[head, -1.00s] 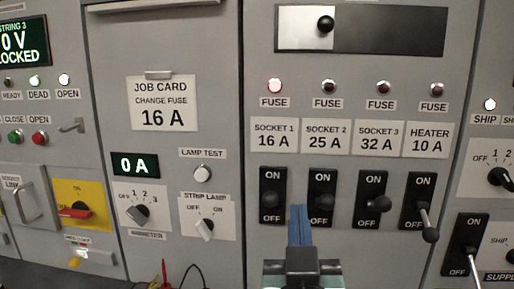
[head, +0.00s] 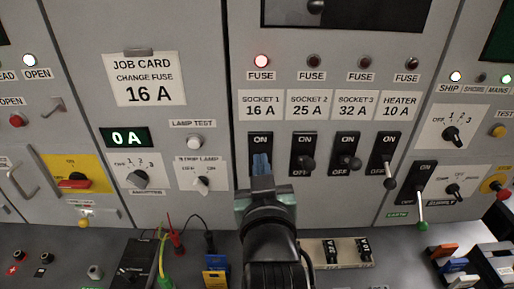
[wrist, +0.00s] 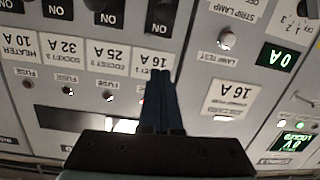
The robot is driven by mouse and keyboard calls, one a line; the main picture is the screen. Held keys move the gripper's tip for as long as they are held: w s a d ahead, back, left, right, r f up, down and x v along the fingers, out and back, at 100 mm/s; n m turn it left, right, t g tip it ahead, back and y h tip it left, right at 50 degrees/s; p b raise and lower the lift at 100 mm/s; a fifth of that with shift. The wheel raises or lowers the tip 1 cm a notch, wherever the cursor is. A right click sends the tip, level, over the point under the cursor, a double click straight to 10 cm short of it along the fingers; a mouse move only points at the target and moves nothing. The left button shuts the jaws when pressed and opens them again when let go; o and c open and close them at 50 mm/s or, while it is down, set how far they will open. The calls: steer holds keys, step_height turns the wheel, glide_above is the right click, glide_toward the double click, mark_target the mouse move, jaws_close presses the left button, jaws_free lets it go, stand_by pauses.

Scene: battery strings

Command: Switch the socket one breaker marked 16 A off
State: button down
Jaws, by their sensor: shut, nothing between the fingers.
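The socket 1 breaker (head: 261,140), under the label "SOCKET 1 16 A" (head: 262,106), is a black plate marked ON at the top. My gripper (head: 261,163) is shut and empty, its blue fingertips in front of the plate's lower part. The fingers hide the breaker's lever, so its position does not show. I cannot tell whether the fingers touch it. In the upside-down wrist view, the shut fingers (wrist: 160,85) overlap the 16 A label (wrist: 152,58), with the black breaker plate (wrist: 160,14) at the top edge.
The socket 2 breaker (head: 304,153), socket 3 breaker (head: 346,154) and heater breaker (head: 385,160) stand close on the right. A lamp switch (head: 201,184) is on the left. Below, the bench holds a fuse tray (head: 318,250), a meter (head: 136,262) and leads.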

steer(key=w+p, duration=0.1)
steer(key=w, duration=0.2)
steer(key=w+p, duration=0.1)
steer(key=w, duration=0.2)
steer(key=w+f+p, duration=0.1)
steer(key=w, duration=0.3)
steer(key=shift+a, duration=0.2)
steer(key=f+p, duration=0.1)
steer(key=s+f, duration=0.1)
steer(key=f, duration=0.1)
steer(key=shift+s+d+p, duration=0.2)
steer(key=shift+p, duration=0.15)
steer(key=shift+s+f, duration=0.25)
steer(key=shift+f, duration=0.2)
steer(key=shift+f, duration=0.1)
steer(key=shift+f+b, duration=0.15)
steer(key=shift+b, duration=0.45)
steer(key=shift+s+t+b, duration=0.1)
steer(key=shift+t+b, duration=0.2)
steer(key=shift+b, duration=0.1)
